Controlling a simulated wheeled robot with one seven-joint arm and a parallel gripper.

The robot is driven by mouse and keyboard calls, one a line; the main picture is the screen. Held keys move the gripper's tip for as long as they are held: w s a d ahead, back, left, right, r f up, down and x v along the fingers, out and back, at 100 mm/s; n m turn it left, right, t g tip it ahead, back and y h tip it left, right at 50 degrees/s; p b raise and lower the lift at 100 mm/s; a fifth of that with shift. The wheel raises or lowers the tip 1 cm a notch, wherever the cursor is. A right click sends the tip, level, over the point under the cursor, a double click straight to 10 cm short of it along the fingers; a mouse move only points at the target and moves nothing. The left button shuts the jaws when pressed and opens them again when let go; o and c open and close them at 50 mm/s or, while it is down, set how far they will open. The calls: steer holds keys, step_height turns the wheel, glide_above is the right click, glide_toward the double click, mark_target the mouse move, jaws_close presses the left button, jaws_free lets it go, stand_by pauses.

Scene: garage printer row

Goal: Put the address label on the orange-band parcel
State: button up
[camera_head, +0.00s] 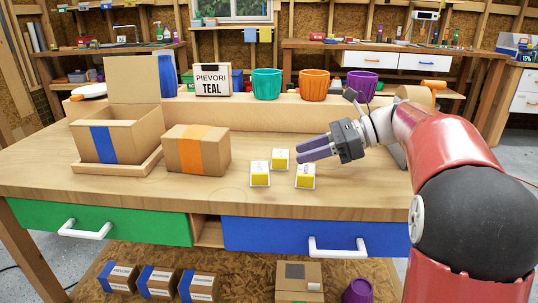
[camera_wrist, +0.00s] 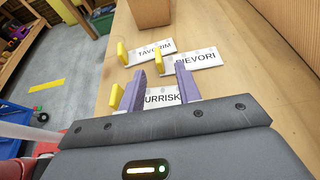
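The orange-band parcel (camera_head: 186,151) is a closed brown box on the bench, left of the labels. Three white labels with yellow tabs lie before my gripper: left (camera_head: 260,174), back (camera_head: 280,159) and right (camera_head: 305,176). In the wrist view they read TAVORIM (camera_wrist: 156,50), PIEVORI (camera_wrist: 198,60) and one partly hidden, showing URRISK (camera_wrist: 161,97). My gripper (camera_head: 300,150) is open and empty above the bench, just right of and above the labels. In the wrist view its purple fingers (camera_wrist: 147,68) stand apart over the URRISK label.
A sign (camera_head: 212,79) reading PIEVORI TEAL stands on the back ledge beside teal (camera_head: 267,84), orange (camera_head: 314,86) and purple (camera_head: 361,86) pots. An open blue-band box (camera_head: 140,133) sits in a wooden tray (camera_head: 125,171) at left. The front bench strip is clear.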

mark_target(280, 157)
steer(key=x, duration=0.6)
steer(key=shift+a, duration=0.45)
jaws_close()
